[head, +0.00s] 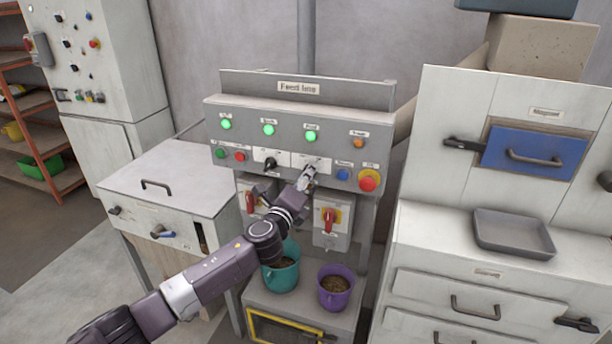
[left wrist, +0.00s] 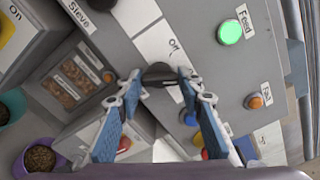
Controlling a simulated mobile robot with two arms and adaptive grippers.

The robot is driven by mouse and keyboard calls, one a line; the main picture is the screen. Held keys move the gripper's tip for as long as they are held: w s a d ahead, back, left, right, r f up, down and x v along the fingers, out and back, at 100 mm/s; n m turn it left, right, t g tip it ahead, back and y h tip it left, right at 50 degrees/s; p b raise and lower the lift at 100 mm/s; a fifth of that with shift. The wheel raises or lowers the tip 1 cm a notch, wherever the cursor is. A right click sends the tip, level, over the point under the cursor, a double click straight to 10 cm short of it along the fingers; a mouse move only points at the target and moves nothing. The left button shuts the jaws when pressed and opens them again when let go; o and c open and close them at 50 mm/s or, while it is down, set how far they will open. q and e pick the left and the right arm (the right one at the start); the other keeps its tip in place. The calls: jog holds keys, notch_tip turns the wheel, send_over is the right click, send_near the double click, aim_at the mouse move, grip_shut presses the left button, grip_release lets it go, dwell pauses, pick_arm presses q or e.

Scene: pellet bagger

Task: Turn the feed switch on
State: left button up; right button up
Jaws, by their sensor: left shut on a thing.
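The control panel (head: 290,150) carries a row of lamps and a row of buttons and rotary switches. My left gripper (head: 308,178) reaches the panel right of the black sieve switch (head: 270,164). In the left wrist view my left gripper (left wrist: 157,84) is shut on the feed switch (left wrist: 160,70), a dark knob on a white plate marked "Off". The fingers hide most of the knob, so I cannot tell which way it points. The green lamp (left wrist: 230,32) labelled "Feed" is lit above it. My right gripper is not in view.
A red emergency button (head: 369,180) and a blue button (head: 343,174) sit right of the gripper. Red-handled switch boxes (head: 330,221) hang below. A teal bucket (head: 281,272) and a purple bucket (head: 336,292) hold pellets underneath.

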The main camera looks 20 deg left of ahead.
pick_arm(q)
jog(key=shift+f, duration=0.1)
dwell(0.3)
jog(key=o, duration=1.2)
jog(key=shift+c, duration=0.2)
jog(key=shift+s, duration=0.1)
jog(key=s, duration=1.2)
jog(key=shift+a, duration=0.2)
jog(key=shift+w, duration=0.1)
